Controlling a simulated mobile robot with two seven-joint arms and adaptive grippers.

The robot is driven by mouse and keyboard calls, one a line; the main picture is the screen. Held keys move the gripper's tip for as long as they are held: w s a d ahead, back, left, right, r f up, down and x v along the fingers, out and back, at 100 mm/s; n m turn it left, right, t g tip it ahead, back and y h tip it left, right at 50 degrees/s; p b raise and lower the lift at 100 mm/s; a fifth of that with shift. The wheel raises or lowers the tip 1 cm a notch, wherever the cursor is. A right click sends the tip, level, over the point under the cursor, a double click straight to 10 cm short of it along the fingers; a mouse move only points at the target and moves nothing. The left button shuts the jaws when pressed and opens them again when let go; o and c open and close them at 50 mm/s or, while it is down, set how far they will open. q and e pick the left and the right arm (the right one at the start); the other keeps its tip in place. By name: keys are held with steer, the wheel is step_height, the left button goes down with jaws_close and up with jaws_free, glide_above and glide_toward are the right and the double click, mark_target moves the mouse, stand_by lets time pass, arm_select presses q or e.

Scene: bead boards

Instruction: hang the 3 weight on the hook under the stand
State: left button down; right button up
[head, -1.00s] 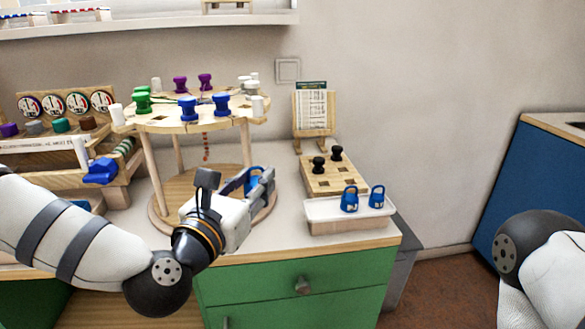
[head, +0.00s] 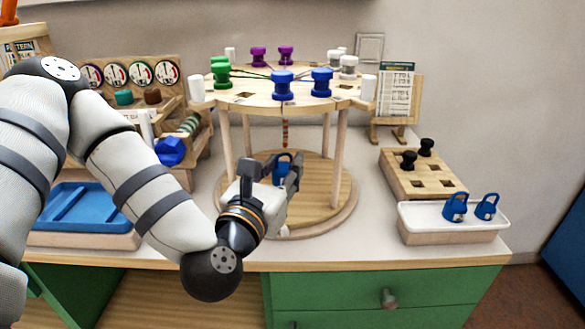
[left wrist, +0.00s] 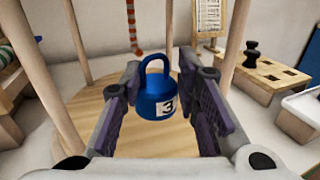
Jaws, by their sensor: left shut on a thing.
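The blue 3 weight (left wrist: 157,100) is held between the fingers of my left gripper (left wrist: 163,110), its ring handle up and its label facing the wrist camera. In the head view my left gripper (head: 285,178) is in front of the stand's legs, and the weight (head: 281,168) shows partly behind its fingers. The stand (head: 290,92) has a round wooden top on posts over a round base. A reddish beaded strand (head: 285,132) hangs under the top, above and beyond the weight; it also shows in the left wrist view (left wrist: 132,28). The hook itself is too small to make out. My right gripper is out of view.
A white-topped tray (head: 450,218) with two blue weights (head: 455,207) stands at the right. Behind it is a wooden block with black knobs (head: 425,175). The stand's posts (head: 336,160) flank the space under the top. A blue tray (head: 85,208) lies at the left.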

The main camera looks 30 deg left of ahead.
mark_target(285, 146)
arm_select(q)
steer(key=shift+w+a+f+b, duration=0.15)
steer(key=shift+w+a, duration=0.55)
steer(key=shift+w, duration=0.5)
steer(key=shift+w+a+b, duration=0.15)
steer(key=shift+w+a, duration=0.6)
steer(key=shift+w, duration=0.45)
steer(key=shift+w+a+f+b, duration=0.15)
steer(key=shift+w+a, duration=0.55)
steer(key=shift+w, duration=0.5)
steer(key=shift+w+a+f, duration=0.3)
steer(key=shift+w+a, duration=0.05)
steer(key=shift+w, duration=0.2)
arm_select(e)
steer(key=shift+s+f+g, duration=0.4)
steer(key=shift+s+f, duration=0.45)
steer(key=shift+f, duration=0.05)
arm_select(q)
steer(key=c, duration=1.1)
jaws_free()
steer(key=shift+s+f, duration=0.1)
